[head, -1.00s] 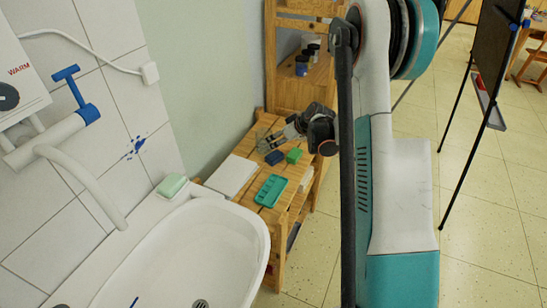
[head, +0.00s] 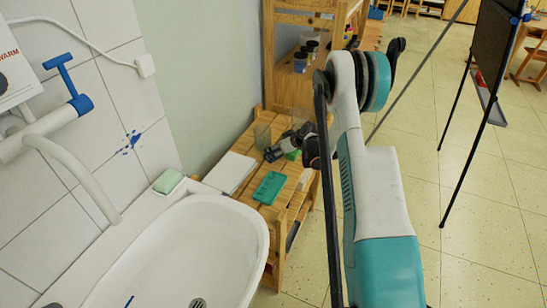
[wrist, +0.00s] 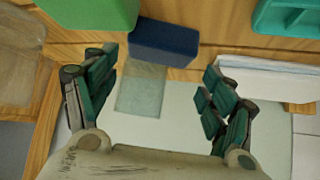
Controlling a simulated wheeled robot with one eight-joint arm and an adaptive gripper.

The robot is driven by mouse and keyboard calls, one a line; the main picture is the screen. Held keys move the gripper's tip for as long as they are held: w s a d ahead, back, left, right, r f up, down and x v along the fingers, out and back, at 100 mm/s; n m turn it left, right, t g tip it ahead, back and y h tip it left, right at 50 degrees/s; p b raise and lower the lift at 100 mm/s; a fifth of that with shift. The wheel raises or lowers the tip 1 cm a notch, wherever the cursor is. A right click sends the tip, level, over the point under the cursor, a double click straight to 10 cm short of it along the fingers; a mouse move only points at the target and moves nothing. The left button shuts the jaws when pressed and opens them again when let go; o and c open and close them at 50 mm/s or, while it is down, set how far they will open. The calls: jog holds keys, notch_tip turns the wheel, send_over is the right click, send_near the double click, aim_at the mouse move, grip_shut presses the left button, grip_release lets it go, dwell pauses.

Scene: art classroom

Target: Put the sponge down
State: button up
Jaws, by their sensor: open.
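A dark blue block (wrist: 165,42) and a bright green block (wrist: 95,12) lie side by side on the wooden stand in the wrist view. Either could be the sponge; I cannot tell which. The green block (head: 293,155) shows partly behind my gripper in the head view; the blue one is hard to make out there. My gripper (wrist: 158,68) is open, its fingers wide apart with nothing between them. The blue block lies just beyond the fingertips, apart from them. In the head view my gripper (head: 275,151) is low over the stand.
A teal tray (head: 270,187) and a white stack (head: 230,173) lie on the wooden stand (head: 256,208). A clear container (head: 262,135) stands behind. The sink (head: 250,235), with a soap bar (head: 168,182), is at left. A shelf with jars (head: 300,62) rises behind.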

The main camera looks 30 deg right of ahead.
jog(key=b+x, duration=0.1)
jog(key=x, duration=0.1)
jog(key=b+x, duration=0.1)
jog(key=x, duration=0.2)
jog(key=shift+d+f+b, duration=0.15)
jog(key=shift+f+b, duration=0.15)
jog(key=shift+b, duration=0.1)
jog(key=shift+r, duration=0.1)
jog(key=c, duration=0.6)
jog(key=shift+r, duration=0.1)
